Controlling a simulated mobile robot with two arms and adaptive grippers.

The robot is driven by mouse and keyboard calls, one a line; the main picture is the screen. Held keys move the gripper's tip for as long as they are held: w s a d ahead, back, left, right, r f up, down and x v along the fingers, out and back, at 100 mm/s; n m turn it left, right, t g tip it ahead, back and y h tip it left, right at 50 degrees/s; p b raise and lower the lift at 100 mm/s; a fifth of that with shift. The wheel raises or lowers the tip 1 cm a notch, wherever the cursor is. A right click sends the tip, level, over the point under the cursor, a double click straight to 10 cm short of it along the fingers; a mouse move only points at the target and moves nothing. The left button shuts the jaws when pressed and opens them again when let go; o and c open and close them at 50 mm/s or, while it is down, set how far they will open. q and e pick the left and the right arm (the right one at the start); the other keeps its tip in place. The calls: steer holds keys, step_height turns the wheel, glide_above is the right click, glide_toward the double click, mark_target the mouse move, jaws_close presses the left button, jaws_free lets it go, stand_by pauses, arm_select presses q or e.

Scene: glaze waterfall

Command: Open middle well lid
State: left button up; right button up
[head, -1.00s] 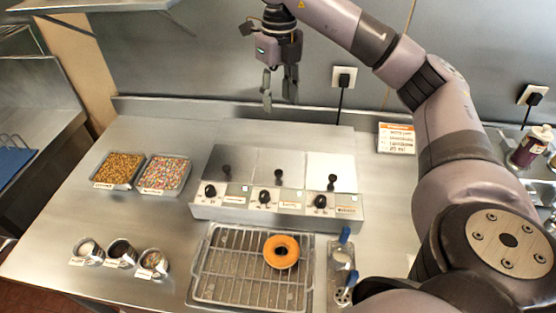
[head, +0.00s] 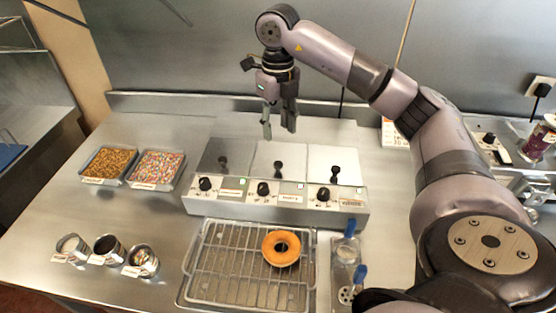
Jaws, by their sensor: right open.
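The glaze warmer (head: 215,201) stands in the middle of the steel counter. It has three flat lids side by side, each with a black knob near its front edge. The middle well lid (head: 279,151) lies flat and closed, with its knob (head: 278,169) upright. The left lid (head: 222,152) and the right lid (head: 335,155) also lie flat. My right gripper (head: 279,134) is open and empty, pointing down above the back part of the middle lid, apart from the knob. My left gripper is out of the picture.
An orange-glazed donut (head: 281,248) sits on a wire rack (head: 213,268) in front of the warmer. Two topping trays (head: 107,165) stand left, with several small cups (head: 106,246) ahead of them. Blue-handled tools (head: 347,246) lie right of the rack. Bare counter (head: 60,205) is at left.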

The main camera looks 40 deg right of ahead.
mark_target(278, 163)
step_height(278, 163, down, 11)
steer(key=shift+f+p, duration=0.1)
steer(key=shift+p, duration=1.1)
steer(key=shift+c, duration=0.3)
jaws_close()
